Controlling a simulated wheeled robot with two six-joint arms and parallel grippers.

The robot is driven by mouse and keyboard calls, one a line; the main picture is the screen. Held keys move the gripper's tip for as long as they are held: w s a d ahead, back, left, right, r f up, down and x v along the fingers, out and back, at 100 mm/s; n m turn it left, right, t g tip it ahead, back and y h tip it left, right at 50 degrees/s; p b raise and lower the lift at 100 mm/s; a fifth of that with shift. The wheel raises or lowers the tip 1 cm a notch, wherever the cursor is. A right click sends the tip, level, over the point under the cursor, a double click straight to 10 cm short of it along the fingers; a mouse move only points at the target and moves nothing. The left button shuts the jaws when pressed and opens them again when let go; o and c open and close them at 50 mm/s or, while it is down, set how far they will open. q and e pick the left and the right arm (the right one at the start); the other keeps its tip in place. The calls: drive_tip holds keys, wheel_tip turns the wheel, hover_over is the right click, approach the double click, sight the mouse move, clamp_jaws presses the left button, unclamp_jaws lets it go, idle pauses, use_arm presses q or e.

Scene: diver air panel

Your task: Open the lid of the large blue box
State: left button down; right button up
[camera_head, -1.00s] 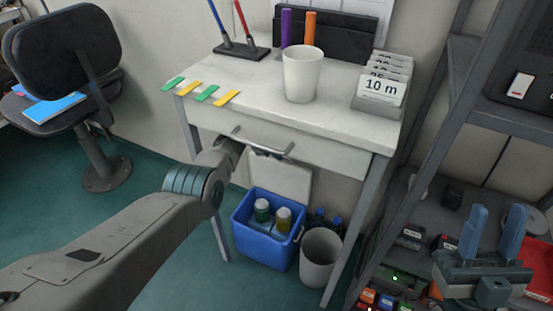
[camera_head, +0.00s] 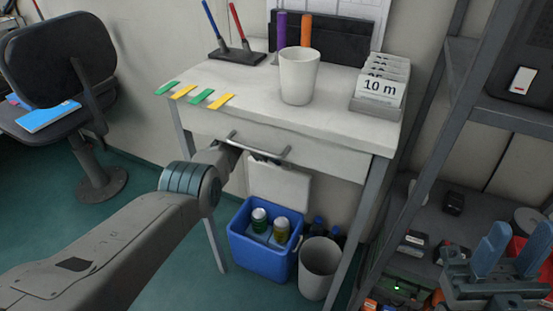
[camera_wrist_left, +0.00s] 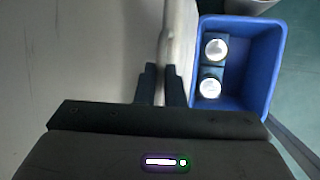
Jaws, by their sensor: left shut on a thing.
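The large blue box (camera_head: 262,257) stands on the floor under the desk. Its white lid (camera_head: 283,187) stands up at the back of the box, and the box is open. Two bottles or cans (camera_head: 259,220) show inside. My left gripper (camera_head: 262,159) is at the lid's upper edge, partly hidden by the drawer handle. In the left wrist view its two dark fingers (camera_wrist_left: 162,85) are shut on the lid (camera_wrist_left: 178,45), with the open blue box (camera_wrist_left: 243,88) to the right. My right gripper (camera_head: 512,253) is open and empty at the lower right.
The desk (camera_head: 330,120) and its drawer handle (camera_head: 258,146) are just above my left gripper. A grey bin (camera_head: 319,268) stands right of the box. A shelf rack (camera_head: 440,140) is at the right.

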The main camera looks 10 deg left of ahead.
use_arm(q)
drive_tip(key=c, duration=1.5)
unclamp_jaws()
